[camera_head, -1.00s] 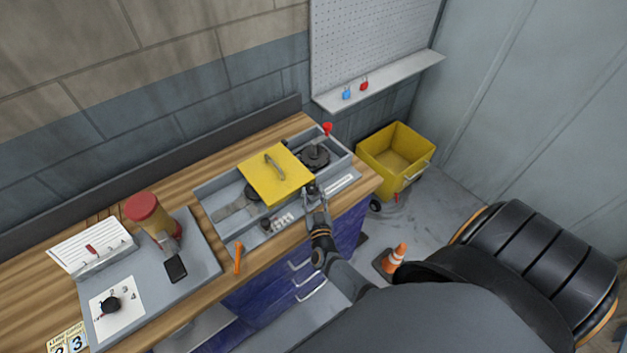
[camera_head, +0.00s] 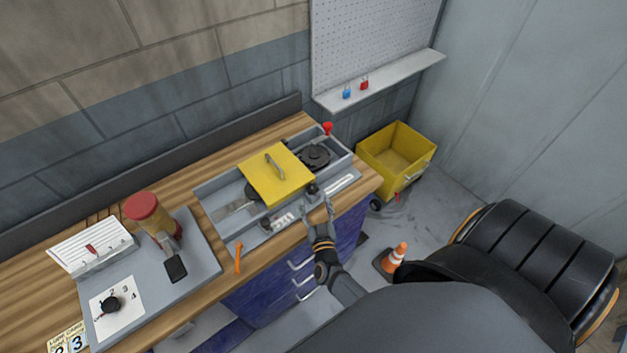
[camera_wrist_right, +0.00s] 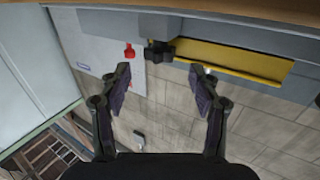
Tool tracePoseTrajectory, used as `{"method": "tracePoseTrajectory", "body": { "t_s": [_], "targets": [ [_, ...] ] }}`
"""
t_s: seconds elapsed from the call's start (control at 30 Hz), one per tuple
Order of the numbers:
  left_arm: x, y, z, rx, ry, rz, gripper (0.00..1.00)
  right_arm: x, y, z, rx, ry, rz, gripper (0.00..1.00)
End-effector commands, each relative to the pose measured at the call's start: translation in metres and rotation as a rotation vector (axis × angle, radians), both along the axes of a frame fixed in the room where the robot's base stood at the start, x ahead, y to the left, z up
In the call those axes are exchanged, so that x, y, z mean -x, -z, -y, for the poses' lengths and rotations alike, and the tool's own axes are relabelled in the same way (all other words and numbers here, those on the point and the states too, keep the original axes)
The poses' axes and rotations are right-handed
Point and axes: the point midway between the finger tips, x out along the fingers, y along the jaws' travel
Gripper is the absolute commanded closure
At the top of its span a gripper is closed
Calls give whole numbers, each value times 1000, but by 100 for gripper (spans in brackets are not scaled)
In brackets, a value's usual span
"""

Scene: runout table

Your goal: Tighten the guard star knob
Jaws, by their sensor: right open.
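The black star knob (camera_head: 312,188) sits at the front edge of the grey machine housing, by the right corner of the yellow guard (camera_head: 278,174). In the right wrist view the knob (camera_wrist_right: 159,51) shows just beyond my fingertips, beside the yellow guard edge (camera_wrist_right: 240,62). My right gripper (camera_head: 319,204) is open and empty, just in front of the knob and apart from it. Its two fingers also show in the right wrist view (camera_wrist_right: 160,72), spread on either side of the line to the knob. My left gripper is not in view.
A red knob (camera_head: 328,128) stands at the housing's far right corner. An orange tool (camera_head: 238,258) lies near the bench's front edge. A grey board (camera_head: 197,262) with a red-topped post is at left. A yellow bin (camera_head: 394,154) and a cone (camera_head: 397,255) stand on the floor.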

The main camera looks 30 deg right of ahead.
Motion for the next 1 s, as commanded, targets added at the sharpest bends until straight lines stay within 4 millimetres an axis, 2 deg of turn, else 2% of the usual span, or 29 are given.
{"method": "tracePoseTrajectory", "body": {
  "t_s": [0.1,0.3,0.43,0.77,0.87,1.0],
  "targets": [
    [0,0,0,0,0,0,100,29,1,-13,-2,1,-5,37],
    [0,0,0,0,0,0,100,62,0,-28,-1,1,-2,37],
    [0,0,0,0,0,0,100,71,0,-32,0,0,0,37],
    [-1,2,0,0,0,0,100,73,2,-30,4,-1,1,37],
    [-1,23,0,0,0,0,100,80,12,0,37,-7,9,37],
    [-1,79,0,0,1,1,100,91,20,75,113,-70,44,37]
  ]
}}
